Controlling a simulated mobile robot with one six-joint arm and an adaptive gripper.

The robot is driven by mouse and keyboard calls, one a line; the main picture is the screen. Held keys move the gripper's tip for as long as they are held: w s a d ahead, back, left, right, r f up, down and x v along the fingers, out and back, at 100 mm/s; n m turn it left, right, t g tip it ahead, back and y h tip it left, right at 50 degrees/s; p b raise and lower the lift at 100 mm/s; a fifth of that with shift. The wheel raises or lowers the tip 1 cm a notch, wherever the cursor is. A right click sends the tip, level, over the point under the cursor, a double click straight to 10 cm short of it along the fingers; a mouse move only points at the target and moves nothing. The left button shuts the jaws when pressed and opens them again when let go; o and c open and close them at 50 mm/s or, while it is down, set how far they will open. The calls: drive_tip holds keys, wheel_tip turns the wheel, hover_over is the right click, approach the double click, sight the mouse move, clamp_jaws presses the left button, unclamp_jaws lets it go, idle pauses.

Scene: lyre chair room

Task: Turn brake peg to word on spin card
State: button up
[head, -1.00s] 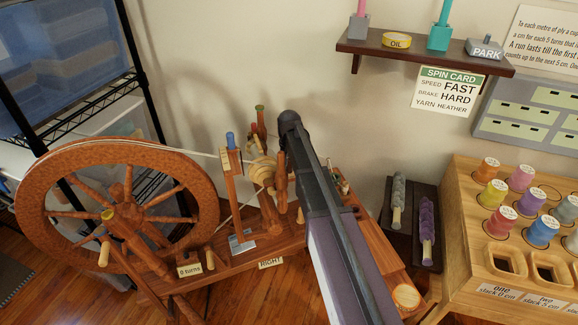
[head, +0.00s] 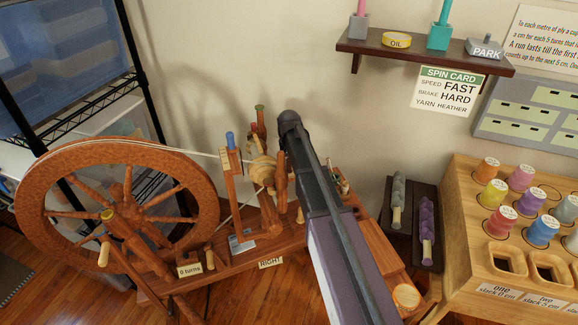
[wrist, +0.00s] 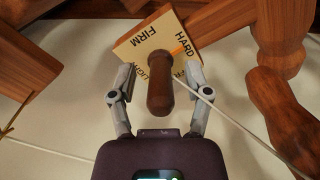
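The brake peg (wrist: 160,92) is a dark brown rounded knob in the wrist view, standing out from a pale square plate (wrist: 130,48) lettered FIRM, HARD and other words, partly covered. An orange mark (wrist: 179,49) beside the peg's base points towards HARD at the plate's upper right. My gripper (wrist: 158,72) is open, with one finger on each side of the peg and visible gaps. In the head view my arm hides the gripper and peg. The spin card (head: 447,91) on the wall reads speed FAST, brake HARD, yarn HEATHER.
The spinning wheel (head: 45,180) stands at left, with wooden posts close around my arm. A pale cord (wrist: 225,115) runs right of the peg in the wrist view. A wall shelf (head: 425,55) and a spool rack (head: 470,215) are at right.

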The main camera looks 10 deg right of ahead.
drive_tip(key=shift+n, duration=0.4)
